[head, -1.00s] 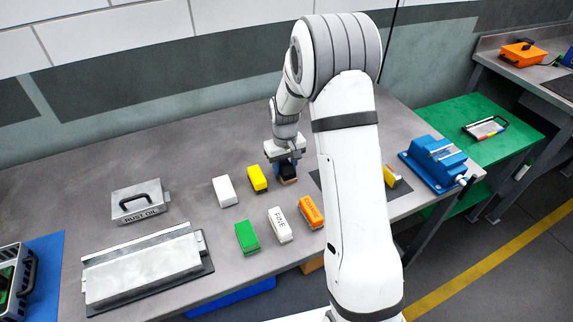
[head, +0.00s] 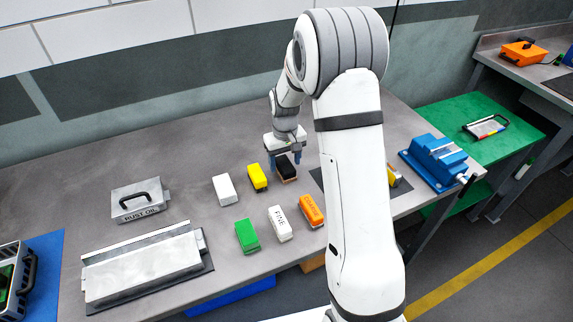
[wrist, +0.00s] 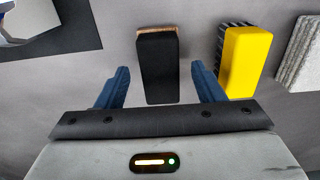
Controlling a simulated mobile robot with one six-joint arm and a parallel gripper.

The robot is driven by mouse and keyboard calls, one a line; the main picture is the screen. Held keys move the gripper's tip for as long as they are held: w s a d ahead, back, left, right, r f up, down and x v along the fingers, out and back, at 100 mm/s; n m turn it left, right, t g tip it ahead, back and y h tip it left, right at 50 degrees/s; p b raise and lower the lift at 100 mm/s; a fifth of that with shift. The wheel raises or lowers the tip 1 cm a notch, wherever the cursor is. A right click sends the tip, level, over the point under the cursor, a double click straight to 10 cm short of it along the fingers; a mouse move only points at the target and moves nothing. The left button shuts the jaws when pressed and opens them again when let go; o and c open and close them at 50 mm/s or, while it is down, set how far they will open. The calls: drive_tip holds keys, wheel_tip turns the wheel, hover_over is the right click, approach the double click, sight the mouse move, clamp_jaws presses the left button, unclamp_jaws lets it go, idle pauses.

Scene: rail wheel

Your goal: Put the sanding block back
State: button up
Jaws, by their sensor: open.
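A black block with a brown edge (head: 286,168), which looks like the sanding block, stands on the grey bench. It ends a row with a yellow brush (head: 257,177) and a white block (head: 224,190). In the wrist view, the black block (wrist: 158,68) is between my fingers in the picture, with a brown strip along its far edge. My gripper (head: 286,158) is open and empty just above the block, with gaps on both sides. In the wrist view, the gripper's blue fingertips (wrist: 158,75) are clear of it.
A green block (head: 247,236), a white FINE block (head: 280,223) and an orange block (head: 311,210) stand nearer the front edge. The yellow brush (wrist: 251,62) is close beside the black block. A blue vise (head: 436,163) stands right, and a rust-oil tin (head: 138,200) left.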

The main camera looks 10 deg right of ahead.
sight(285, 165)
wheel_tip(285, 165, up, 10)
drive_tip(key=b, duration=0.1)
drive_tip(key=s+r+t, duration=0.2)
drive_tip(key=s+r, duration=0.6)
drive_tip(key=s, duration=0.4)
drive_tip(key=s+m+t, duration=0.1)
drive_tip(key=s+m, duration=0.1)
drive_tip(key=s, duration=1.4)
drive_tip(key=shift+d, duration=0.25)
drive_tip(key=shift+s, duration=0.1)
